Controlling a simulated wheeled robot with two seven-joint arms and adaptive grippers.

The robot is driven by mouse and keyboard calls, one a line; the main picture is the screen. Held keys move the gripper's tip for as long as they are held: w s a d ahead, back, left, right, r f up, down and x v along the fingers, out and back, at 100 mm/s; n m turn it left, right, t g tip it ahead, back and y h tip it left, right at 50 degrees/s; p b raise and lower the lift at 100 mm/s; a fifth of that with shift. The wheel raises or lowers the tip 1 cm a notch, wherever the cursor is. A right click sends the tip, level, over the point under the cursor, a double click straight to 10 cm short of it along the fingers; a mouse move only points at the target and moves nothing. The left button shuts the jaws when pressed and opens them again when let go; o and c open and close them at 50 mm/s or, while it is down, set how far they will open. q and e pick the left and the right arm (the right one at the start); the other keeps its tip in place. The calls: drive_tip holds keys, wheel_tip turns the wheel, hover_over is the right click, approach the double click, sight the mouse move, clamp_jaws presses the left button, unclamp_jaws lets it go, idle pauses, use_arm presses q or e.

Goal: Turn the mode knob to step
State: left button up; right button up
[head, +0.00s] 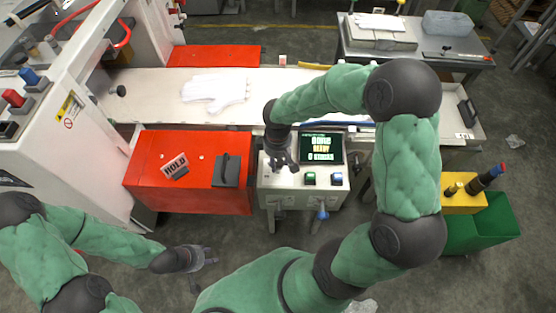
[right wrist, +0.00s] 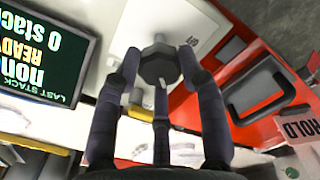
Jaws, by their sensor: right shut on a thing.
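The mode knob (right wrist: 157,67) is a dark, many-sided knob on the white control panel (right wrist: 122,42) in the right wrist view. My right gripper (right wrist: 160,72) is shut on it, with fingers on both sides and a third finger below in the picture. In the head view my right gripper (head: 281,163) comes down onto the left part of the control box (head: 290,182) and hides the knob. My left gripper (head: 208,257) is open and empty over the floor at the lower left.
The screen (head: 321,148) beside the knob shows READY. Green and dark buttons (head: 310,178) sit below it. A red cabinet (head: 140,160) with a HOLD sign (head: 175,166) and black handle stands left. White gloves (head: 215,90) lie on the belt behind. A green bin (head: 490,222) stands right.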

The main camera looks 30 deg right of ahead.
sight(277, 162)
drive_tip(key=shift+a+m, duration=0.1)
drive_tip(key=shift+m, duration=0.6)
drive_tip(key=o, duration=1.1)
drive_tip(key=shift+o, duration=0.2)
drive_tip(key=shift+r, duration=0.1)
wheel_tip(277, 162, up, 12)
drive_tip(key=shift+f, duration=0.2)
